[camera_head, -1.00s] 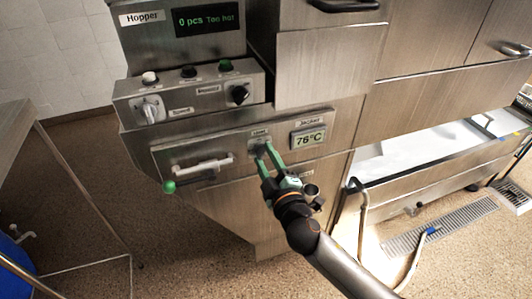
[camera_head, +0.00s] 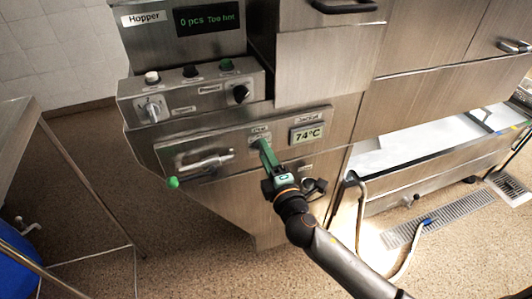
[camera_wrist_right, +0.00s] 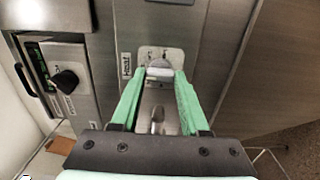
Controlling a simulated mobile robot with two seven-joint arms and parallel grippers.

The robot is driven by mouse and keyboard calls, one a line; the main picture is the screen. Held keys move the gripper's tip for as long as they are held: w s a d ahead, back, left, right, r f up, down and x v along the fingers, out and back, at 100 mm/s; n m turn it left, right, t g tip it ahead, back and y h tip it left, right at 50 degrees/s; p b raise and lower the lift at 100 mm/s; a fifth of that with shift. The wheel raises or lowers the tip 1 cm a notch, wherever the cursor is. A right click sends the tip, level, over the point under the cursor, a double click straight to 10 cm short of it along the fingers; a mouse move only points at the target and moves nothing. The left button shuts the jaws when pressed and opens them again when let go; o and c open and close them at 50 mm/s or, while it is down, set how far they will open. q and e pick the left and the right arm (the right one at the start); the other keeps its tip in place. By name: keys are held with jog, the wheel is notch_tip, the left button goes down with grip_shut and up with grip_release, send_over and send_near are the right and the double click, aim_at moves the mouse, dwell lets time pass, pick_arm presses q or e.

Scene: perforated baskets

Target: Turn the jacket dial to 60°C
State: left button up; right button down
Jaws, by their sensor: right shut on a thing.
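The jacket display (camera_head: 307,134) reads 74°C. It sits on the upper right of the steel control panel (camera_head: 215,140). The dial (camera_head: 260,141) is just left of the display and mostly hidden in the head view. In the right wrist view the dial (camera_wrist_right: 161,66) is a grey knob on a pale plate, beside a label that seems to read Heat. My right gripper (camera_head: 266,152) is shut on the dial, with its green fingers (camera_wrist_right: 162,76) on either side of the knob. My left gripper is not in view.
A lever with a green end (camera_head: 173,182) is left of the dial. A box with several knobs (camera_head: 190,90) is above, under a hopper display (camera_head: 208,18) reading "0 pcs Too hot". A hose (camera_head: 361,225) hangs at the right. A table (camera_head: 40,150) stands at the left.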

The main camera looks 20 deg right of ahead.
jog(key=shift+r, duration=0.15)
jog(key=c, duration=0.6)
grip_release()
jog(key=shift+w+a, duration=0.1)
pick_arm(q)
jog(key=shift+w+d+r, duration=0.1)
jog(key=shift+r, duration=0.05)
pick_arm(e)
jog(key=shift+o, duration=1)
